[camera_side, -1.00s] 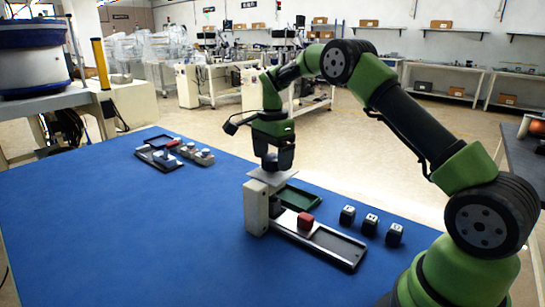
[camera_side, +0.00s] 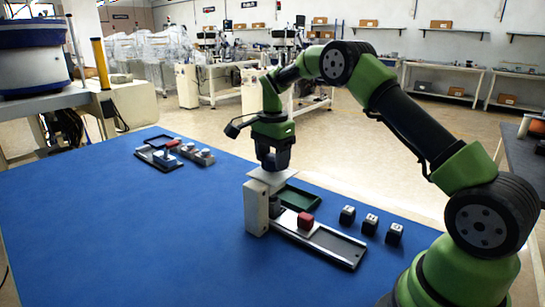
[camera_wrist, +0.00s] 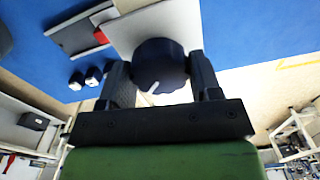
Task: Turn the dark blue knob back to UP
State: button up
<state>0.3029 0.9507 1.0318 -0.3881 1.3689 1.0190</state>
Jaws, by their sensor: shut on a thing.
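The dark blue knob (camera_wrist: 161,62) shows in the wrist view between the two fingers of my gripper (camera_wrist: 160,75). It looks round and dark, with a white pointer line on its face toward the lower edge, slightly left. A finger presses on each side of the knob. In the side view my gripper (camera_side: 275,163) points down at the pale plate (camera_side: 267,180) on top of a light post. The knob is mostly hidden by the fingers there. No UP mark is readable in either view.
Beside the post are a green tray (camera_side: 299,200), a grey tray (camera_side: 340,246) and a red block (camera_side: 305,221). Several dark cubes (camera_side: 370,224) stand to the right. More trays and parts (camera_side: 158,160) lie at the back left. The blue table's left side is clear.

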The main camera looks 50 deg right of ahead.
aim_at(272, 157)
jog(key=n, duration=1.4)
jog(key=shift+n, duration=0.4)
jog(key=n, duration=0.4)
jog(key=shift+n, duration=0.4)
jog(key=o, duration=0.9)
jog(key=shift+o, duration=0.2)
notch_tip(272, 157, up, 9)
jog(key=shift+f, duration=0.1)
jog(key=shift+r, duration=0.6)
